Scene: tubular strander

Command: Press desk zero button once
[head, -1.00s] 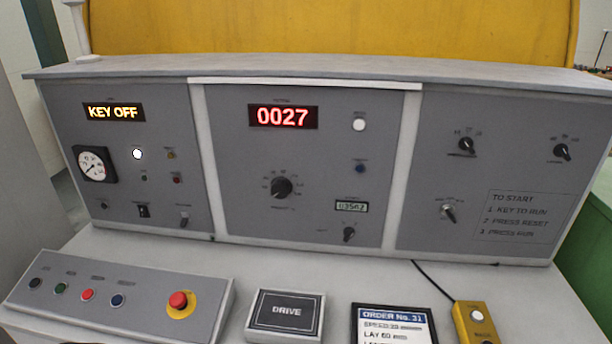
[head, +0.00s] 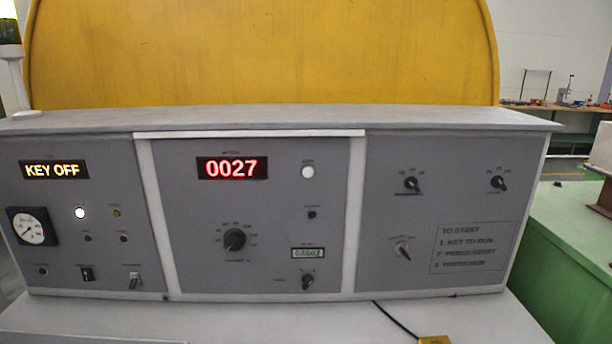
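The grey control desk (head: 265,210) fills the middle of the head view. On its centre panel a red display (head: 232,168) reads 0027. A white round button (head: 307,172) sits right of that display, with a small label above it too blurred to read. A dark blue button (head: 311,215) is below it, also with an unreadable label. Neither of my grippers shows in the head view.
An amber display (head: 54,170) reads KEY OFF above a round gauge (head: 32,226). A black knob (head: 234,239) and small counter (head: 307,253) are on the centre panel. A yellow box (head: 434,340) shows at the bottom edge. A green structure (head: 570,240) stands at right.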

